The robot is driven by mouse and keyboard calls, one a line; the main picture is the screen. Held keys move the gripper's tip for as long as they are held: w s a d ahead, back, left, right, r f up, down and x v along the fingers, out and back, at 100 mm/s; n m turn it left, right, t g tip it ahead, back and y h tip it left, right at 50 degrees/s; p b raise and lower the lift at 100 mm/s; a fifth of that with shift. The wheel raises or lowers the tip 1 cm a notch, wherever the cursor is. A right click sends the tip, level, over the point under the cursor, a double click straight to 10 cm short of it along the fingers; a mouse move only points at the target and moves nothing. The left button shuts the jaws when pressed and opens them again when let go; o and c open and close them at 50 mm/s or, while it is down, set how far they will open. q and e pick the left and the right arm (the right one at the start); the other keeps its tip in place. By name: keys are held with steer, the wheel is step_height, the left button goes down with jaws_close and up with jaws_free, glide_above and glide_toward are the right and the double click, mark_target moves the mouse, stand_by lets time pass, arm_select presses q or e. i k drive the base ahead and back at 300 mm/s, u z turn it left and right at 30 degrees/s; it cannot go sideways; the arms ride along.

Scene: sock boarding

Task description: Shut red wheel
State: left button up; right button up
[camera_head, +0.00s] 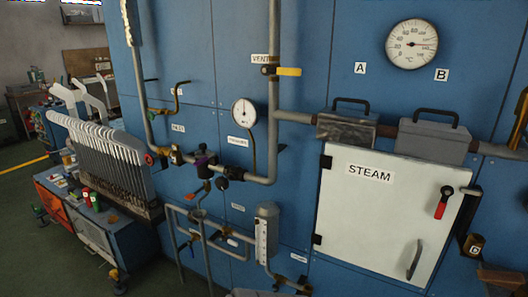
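A small red wheel (149,159) sits at the left end of the horizontal grey pipe run on the blue panel, beside a brass-coloured valve (177,155). It is small and seen at an angle, so I cannot tell whether it is open or shut. The rack of metal plates stands close to its left. Neither of my grippers shows in the head view, and nothing is seen touching the wheel.
A dark purple-topped valve (203,161) and a pressure gauge (244,112) are right of the wheel. A rack of pale plates (108,160) stands on a cart at left. A white STEAM door (375,220) with a red-handled lever (442,205) is at right. Green floor is at lower left.

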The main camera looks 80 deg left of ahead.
mark_target(150, 161)
steer(key=u, duration=3.75)
steer(key=i, duration=1.3)
steer(key=z, duration=0.15)
